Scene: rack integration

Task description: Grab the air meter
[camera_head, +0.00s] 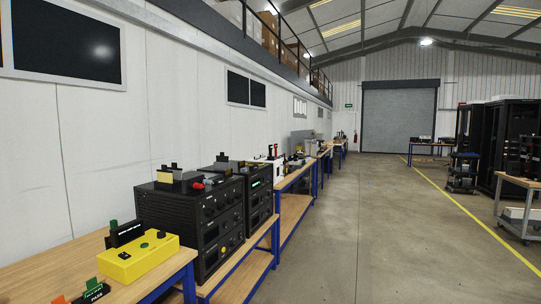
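I cannot tell which object is the air meter. A yellow box (138,258) with a green button sits on the near bench (165,278) at the lower left. A black block with a green top (125,233) stands behind it. Large black instruments with knobs (190,215) stand on the bench beyond, with small red, yellow and black items (195,181) on top. Small devices (292,158) on the farther benches are too small to identify. My gripper is not in view.
Blue-legged benches (289,185) run along the left wall. Open concrete floor (390,225) lies to their right, with a yellow line (478,217). Black racks (510,140) and a cart (519,182) stand at the right. A grey shutter door (398,115) is at the back.

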